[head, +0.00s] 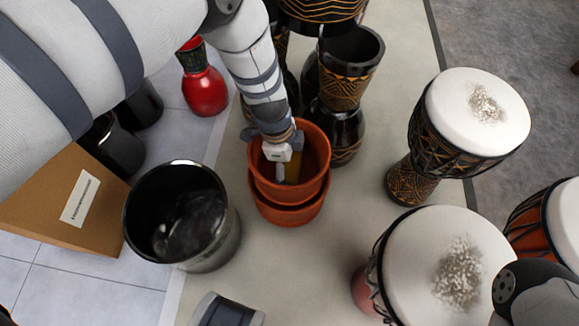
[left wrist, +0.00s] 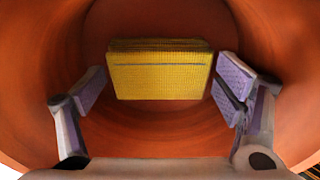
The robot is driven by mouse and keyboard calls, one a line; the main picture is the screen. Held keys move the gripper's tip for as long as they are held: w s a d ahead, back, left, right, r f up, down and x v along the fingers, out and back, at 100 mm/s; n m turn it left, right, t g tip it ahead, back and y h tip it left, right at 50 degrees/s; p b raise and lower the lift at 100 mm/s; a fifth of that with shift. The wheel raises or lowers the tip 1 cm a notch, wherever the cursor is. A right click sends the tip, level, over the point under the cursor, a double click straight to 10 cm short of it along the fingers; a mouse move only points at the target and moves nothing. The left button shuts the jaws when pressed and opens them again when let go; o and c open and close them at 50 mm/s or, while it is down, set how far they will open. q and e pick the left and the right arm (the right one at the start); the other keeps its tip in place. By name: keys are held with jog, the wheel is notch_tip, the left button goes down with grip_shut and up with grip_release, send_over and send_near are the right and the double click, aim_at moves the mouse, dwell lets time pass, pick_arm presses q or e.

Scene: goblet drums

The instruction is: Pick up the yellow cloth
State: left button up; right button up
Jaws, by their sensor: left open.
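The yellow cloth (left wrist: 160,75) is a folded, flat block inside an orange-brown pot. A small part of the cloth (head: 292,168) shows in the head view, mostly covered by my gripper. The terracotta-coloured pot (head: 318,170) is nested in a second similar pot (head: 288,214). My left gripper (head: 282,172) reaches down into the upper pot. Its jaws are open, with one finger pad to each side of the cloth in the left wrist view. The cloth lies in line with the gap, and gaps show between it and the pads.
A black pot (head: 215,245) stands left of the nested pots. A dark patterned drum (head: 345,90) stands close behind them. White-topped drums (head: 470,110) stand at the right. A red vase (head: 204,92) and a cardboard box (head: 100,225) are at the left.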

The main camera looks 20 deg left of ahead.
aim_at(288, 168)
pick_arm(q)
jog(key=c, duration=0.9)
notch_tip(288, 168, up, 13)
jog(key=p, duration=0.5)
jog(key=s+d+p, duration=0.1)
jog(key=s, duration=0.4)
jog(key=s+d+p, duration=0.2)
jog(key=s, duration=0.4)
jog(key=s+d+f+p, duration=0.1)
jog(key=s+d+p, duration=0.1)
jog(key=s, duration=0.4)
jog(key=shift+s, duration=0.2)
pick_arm(e)
jog(key=w+r+t, duration=0.2)
jog(key=w+r, duration=0.1)
jog(key=r, duration=0.4)
jog(key=shift+w+r, duration=0.15)
jog(key=shift+w, duration=0.2)
